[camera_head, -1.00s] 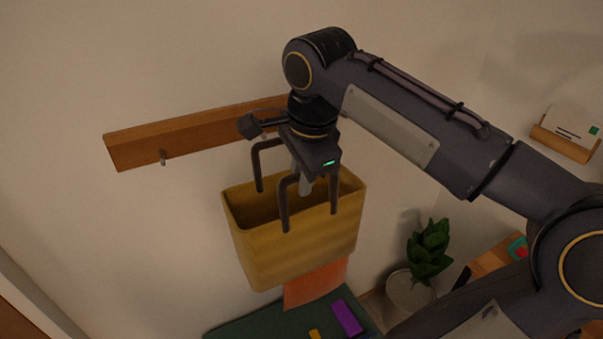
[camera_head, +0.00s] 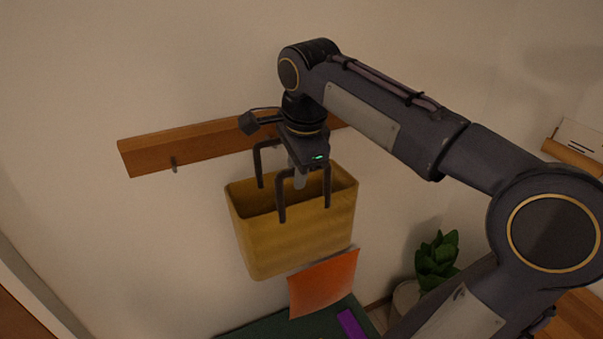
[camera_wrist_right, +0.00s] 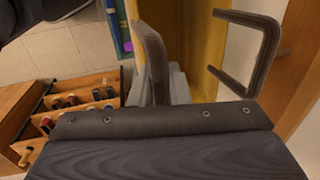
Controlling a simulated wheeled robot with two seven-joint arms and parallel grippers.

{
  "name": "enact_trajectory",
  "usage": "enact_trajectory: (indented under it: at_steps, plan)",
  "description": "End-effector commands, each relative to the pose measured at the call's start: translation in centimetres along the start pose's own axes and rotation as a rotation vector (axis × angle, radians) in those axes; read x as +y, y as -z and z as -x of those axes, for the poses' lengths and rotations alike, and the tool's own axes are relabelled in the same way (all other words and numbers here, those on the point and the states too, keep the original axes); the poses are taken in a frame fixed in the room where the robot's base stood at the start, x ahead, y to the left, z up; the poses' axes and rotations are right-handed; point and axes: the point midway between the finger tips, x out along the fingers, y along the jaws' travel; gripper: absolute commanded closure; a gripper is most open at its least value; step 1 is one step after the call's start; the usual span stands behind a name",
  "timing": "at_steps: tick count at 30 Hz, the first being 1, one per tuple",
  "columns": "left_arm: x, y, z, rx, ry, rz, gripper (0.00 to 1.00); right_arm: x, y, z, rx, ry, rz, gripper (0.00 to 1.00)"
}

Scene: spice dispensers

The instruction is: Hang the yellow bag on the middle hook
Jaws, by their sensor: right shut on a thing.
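The yellow bag (camera_head: 298,238) hangs upright in the air in front of the wall, with its open top facing up and two dark handles standing above it. My right gripper (camera_head: 299,178) is at the handles, shut on the bag. In the right wrist view the yellow side of the bag (camera_wrist_right: 207,45) shows between the dark handles. A wooden rail (camera_head: 190,150) is on the wall behind, with one hook (camera_head: 174,163) visible near its left end. My right gripper and arm cover the rail's middle, so the middle hook is hidden. My left gripper is not in view.
An orange sheet (camera_head: 325,282) is just below the bag, over a dark green surface (camera_head: 285,326) with a purple item (camera_head: 351,324). A potted plant (camera_head: 437,258) stands at right. The wall left of the bag is clear. A wooden rack (camera_wrist_right: 75,105) holds several bottles.

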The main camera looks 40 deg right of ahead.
Motion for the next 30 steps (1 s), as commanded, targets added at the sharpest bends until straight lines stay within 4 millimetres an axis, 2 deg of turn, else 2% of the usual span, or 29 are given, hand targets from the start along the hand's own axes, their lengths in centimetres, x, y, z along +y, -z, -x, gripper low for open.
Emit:
enact_trajectory:
  at_steps: [13,22,30]
  plan:
    - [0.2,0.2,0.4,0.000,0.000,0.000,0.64,-2.6,0.0,-0.7,0.000,0.000,-0.001,1.00]
    - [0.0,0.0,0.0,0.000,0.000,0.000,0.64,-3.3,0.1,-2.2,0.000,0.002,-0.001,1.00]
    - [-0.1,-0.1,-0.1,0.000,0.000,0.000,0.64,-3.4,0.0,-2.7,0.000,0.001,0.000,1.00]
